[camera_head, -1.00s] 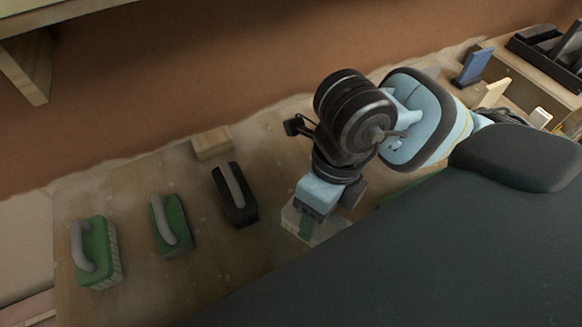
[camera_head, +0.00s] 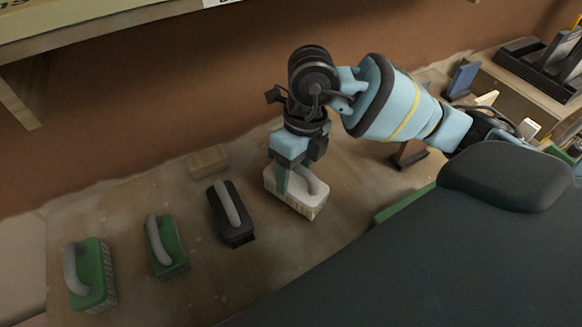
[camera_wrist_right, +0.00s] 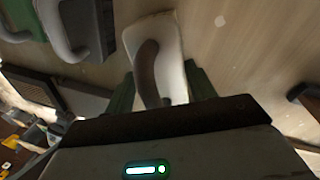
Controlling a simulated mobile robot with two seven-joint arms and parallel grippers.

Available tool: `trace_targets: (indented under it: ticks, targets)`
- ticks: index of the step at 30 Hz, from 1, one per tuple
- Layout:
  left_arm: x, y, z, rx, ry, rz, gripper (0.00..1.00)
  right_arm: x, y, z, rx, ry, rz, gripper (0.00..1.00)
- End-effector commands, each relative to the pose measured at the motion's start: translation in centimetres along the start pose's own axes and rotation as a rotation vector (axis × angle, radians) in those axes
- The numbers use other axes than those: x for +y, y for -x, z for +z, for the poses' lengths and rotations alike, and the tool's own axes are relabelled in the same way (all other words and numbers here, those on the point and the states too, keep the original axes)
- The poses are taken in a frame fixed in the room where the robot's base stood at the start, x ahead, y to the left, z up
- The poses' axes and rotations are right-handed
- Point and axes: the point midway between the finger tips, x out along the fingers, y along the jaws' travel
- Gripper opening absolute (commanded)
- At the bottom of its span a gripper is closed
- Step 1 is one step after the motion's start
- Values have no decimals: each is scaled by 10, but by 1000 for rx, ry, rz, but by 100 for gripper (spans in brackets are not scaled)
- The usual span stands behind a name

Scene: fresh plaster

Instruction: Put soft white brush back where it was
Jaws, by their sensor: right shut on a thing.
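The soft white brush (camera_head: 297,199) has a white block and a grey arched handle. It is at the right end of a row of brushes on the wooden board. My right gripper (camera_head: 291,183) is shut on its handle from above. The right wrist view shows the white brush (camera_wrist_right: 172,50) with its handle between the green fingers of the right gripper (camera_wrist_right: 158,90). I cannot tell whether its underside touches the board. My left gripper is not in view.
A black brush (camera_head: 232,222) stands left of the white one, then a narrow green brush (camera_head: 166,246) and a wider green brush (camera_head: 91,274). A small wooden block (camera_head: 207,160) lies behind them. A shelf (camera_head: 90,30) overhangs at the upper left. A blue upright block (camera_head: 464,78) stands at the right.

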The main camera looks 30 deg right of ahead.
Motion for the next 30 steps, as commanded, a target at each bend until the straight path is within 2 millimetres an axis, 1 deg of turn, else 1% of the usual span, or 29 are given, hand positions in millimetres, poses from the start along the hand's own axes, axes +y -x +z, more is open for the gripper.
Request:
trace_targets:
  ticks: [1,4,13,16,21,24,30]
  targets:
    - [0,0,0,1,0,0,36,-5,1,7,-1,-2,0,31]
    - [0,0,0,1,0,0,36,-11,1,16,-2,0,0,31]
    - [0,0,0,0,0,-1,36,-15,1,21,-1,1,0,31]
    - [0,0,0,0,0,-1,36,-20,1,26,-1,-1,0,31]
    - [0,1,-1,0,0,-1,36,-24,-24,25,2,0,1,31]
    - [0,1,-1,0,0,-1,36,-26,-33,26,0,0,-1,31]
    - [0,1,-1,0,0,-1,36,-26,-33,26,-2,1,-1,31]
